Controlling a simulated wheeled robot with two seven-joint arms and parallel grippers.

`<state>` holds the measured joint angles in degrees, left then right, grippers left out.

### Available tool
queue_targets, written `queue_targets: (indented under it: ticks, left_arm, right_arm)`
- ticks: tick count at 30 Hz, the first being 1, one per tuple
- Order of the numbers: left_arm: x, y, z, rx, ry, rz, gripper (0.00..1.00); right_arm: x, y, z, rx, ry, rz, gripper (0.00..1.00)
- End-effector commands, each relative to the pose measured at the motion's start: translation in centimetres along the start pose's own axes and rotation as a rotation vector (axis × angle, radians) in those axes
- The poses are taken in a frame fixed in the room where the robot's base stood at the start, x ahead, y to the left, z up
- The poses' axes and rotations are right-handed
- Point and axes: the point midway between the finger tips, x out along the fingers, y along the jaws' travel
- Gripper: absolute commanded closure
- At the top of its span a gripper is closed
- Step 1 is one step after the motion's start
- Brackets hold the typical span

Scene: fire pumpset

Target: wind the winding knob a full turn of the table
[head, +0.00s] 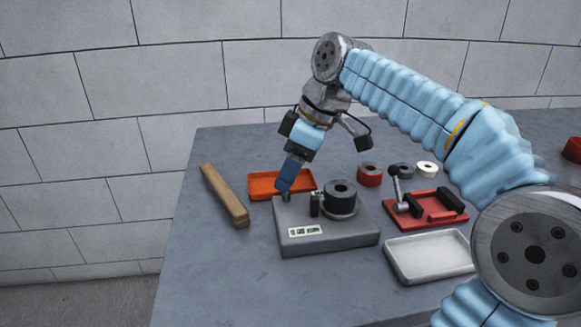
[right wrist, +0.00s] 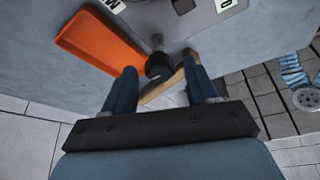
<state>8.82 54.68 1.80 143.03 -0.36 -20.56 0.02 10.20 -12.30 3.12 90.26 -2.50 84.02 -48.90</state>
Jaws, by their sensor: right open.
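A grey winder box (head: 325,238) stands on the table with a white label on its front. A round turntable on it carries a black ring (head: 340,195). The winding knob, a dark knob on a short grey stem, shows between the fingers in the right wrist view (right wrist: 159,66); in the head view its stem (head: 286,198) is at the box's left edge and its top is mostly hidden. My right gripper (head: 287,182) points down over it, open, one finger on each side of the knob, with small gaps. My left gripper is not in view.
An orange tray (head: 262,186) lies just behind the knob, and a wooden bar (head: 226,196) lies to its left. A red fixture (head: 430,217) with a lever, a white tray (head: 428,257) and several rings (head: 369,176) are to the right. The table's front left is clear.

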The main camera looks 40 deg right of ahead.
Motion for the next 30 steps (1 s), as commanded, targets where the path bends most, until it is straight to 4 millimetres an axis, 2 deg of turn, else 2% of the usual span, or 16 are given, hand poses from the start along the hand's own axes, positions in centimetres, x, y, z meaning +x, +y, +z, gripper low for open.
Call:
queue_targets:
  ticks: [2,13,23,30]
  left_arm:
    - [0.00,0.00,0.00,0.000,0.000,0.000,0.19]
    - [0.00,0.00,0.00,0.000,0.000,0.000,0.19]
    - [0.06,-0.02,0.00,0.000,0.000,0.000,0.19]
    - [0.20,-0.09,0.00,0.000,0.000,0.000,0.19]
  right_arm:
    - [-0.02,0.01,0.00,0.000,0.000,0.000,0.43]
    - [-0.04,0.01,0.01,0.000,0.000,0.000,0.98]
    - [-0.03,-0.06,0.04,0.042,-0.001,0.017,0.99]
    - [-0.04,-0.18,0.04,0.176,-0.001,0.074,0.99]
